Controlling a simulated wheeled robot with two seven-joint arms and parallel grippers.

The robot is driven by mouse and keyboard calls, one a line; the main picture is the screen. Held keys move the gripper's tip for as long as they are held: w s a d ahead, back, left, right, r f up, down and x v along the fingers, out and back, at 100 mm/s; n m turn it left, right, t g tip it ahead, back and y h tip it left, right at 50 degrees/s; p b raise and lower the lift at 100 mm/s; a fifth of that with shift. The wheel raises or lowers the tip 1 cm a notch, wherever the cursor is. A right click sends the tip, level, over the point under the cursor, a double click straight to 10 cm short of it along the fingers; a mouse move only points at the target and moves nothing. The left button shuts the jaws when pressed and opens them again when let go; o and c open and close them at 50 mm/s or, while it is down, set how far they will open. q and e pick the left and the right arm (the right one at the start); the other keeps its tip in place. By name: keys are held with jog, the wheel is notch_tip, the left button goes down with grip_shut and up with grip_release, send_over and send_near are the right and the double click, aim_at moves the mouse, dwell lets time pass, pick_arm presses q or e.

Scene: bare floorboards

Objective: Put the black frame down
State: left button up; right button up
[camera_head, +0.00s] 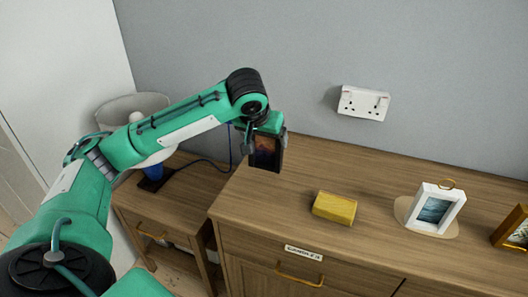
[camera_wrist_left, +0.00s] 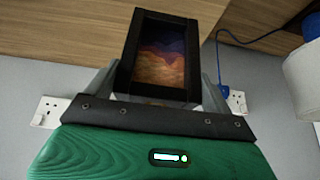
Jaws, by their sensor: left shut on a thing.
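The black frame (camera_head: 266,153) holds a picture in purple and orange tones. My left gripper (camera_head: 262,137) is shut on it and holds it above the left end of the wooden cabinet top. In the left wrist view the black frame (camera_wrist_left: 160,57) sits between the two grey fingers of my left gripper (camera_wrist_left: 160,85). Whether its lower edge touches the wood is hard to tell; it appears raised. My right gripper is not in view.
The cabinet top (camera_head: 285,200) bears a yellow block (camera_head: 334,208), a white frame (camera_head: 436,209) on a round mat and a gold frame (camera_head: 513,229) at the right edge. A lower side table (camera_head: 190,205) with a lamp (camera_head: 133,108) stands left. A socket (camera_head: 363,103) is on the wall.

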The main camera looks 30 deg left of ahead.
aim_at(266, 154)
pick_arm(q)
notch_tip(266, 154, down, 4)
jog(key=shift+r+b, duration=0.2)
jog(key=shift+b, duration=0.15)
jog(key=shift+f, duration=0.25)
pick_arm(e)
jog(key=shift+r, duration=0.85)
pick_arm(q)
jog(key=shift+f, duration=0.1)
jog(key=o, duration=0.9)
jog(key=shift+o, duration=0.2)
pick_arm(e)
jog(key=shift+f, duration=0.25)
pick_arm(q)
jog(key=shift+s+r, duration=0.1)
jog(key=shift+r, duration=0.2)
jog(key=p+v, duration=0.2)
jog(key=v, duration=0.9)
jog(key=shift+s+r, duration=0.2)
jog(key=shift+r, duration=0.05)
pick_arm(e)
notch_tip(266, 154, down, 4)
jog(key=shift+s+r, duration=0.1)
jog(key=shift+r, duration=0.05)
